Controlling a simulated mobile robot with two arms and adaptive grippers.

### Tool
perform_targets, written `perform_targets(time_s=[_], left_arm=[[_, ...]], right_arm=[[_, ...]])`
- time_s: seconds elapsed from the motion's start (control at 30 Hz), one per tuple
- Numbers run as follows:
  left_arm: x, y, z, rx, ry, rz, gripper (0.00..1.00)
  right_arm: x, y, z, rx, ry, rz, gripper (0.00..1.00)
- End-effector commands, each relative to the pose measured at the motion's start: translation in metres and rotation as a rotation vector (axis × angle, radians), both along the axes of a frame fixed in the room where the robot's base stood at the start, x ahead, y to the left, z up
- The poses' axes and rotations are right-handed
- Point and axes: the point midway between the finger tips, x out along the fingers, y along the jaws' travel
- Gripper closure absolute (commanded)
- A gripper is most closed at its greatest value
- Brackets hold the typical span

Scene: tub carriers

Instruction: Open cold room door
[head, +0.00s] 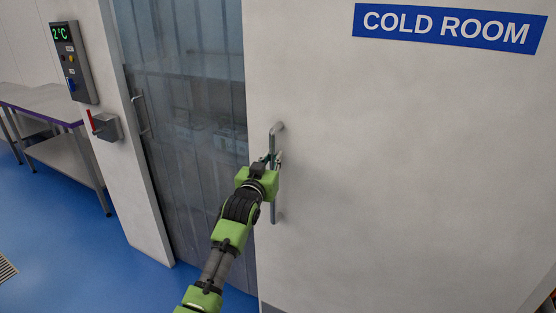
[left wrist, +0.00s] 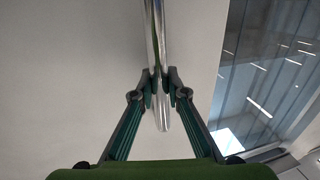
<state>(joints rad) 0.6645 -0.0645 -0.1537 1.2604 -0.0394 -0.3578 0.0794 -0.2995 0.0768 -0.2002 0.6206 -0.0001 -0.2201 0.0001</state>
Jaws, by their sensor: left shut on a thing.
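The cold room door (head: 400,150) is a large pale panel filling the right of the head view. Its metal bar handle (head: 274,207) stands vertical near the door's left edge. My left gripper (head: 272,160) is shut on this handle at about mid height. In the left wrist view the fingers (left wrist: 160,88) close from both sides on the shiny bar (left wrist: 153,30). Left of the door edge, a doorway shows a translucent strip curtain (head: 195,80), so the door does not cover that part. My right gripper is not in view.
A blue COLD ROOM sign (head: 447,26) is at the upper right. A control panel (head: 76,75) reading 2°C and a grey box with a red lever (head: 106,126) are on the left wall. A steel table (head: 60,150) stands far left. Blue floor (head: 75,240) is clear.

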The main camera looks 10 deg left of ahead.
Motion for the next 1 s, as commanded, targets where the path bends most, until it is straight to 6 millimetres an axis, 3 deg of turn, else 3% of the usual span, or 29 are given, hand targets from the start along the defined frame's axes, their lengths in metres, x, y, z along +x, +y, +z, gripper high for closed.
perform_targets(time_s=[0.07, 0.1, 0.13, 0.17, 0.77, 1.0], left_arm=[[0.0, -0.001, 0.005, -0.001, -0.011, -0.001, 1.0], [0.0, -0.001, 0.005, -0.001, -0.01, -0.002, 0.78], [0.0, -0.002, 0.005, -0.001, -0.01, -0.002, 0.71], [0.0, -0.002, 0.005, -0.001, -0.009, -0.003, 0.69], [-0.001, -0.004, 0.0, -0.002, -0.002, -0.005, 0.69], [-0.019, -0.001, -0.001, -0.002, -0.002, -0.005, 0.69]], right_arm=[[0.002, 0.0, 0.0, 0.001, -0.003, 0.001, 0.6], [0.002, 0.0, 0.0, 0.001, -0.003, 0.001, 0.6], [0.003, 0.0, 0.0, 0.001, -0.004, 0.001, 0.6], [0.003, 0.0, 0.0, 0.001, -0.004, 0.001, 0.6], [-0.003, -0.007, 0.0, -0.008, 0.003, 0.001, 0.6], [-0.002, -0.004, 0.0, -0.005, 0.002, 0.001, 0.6]])
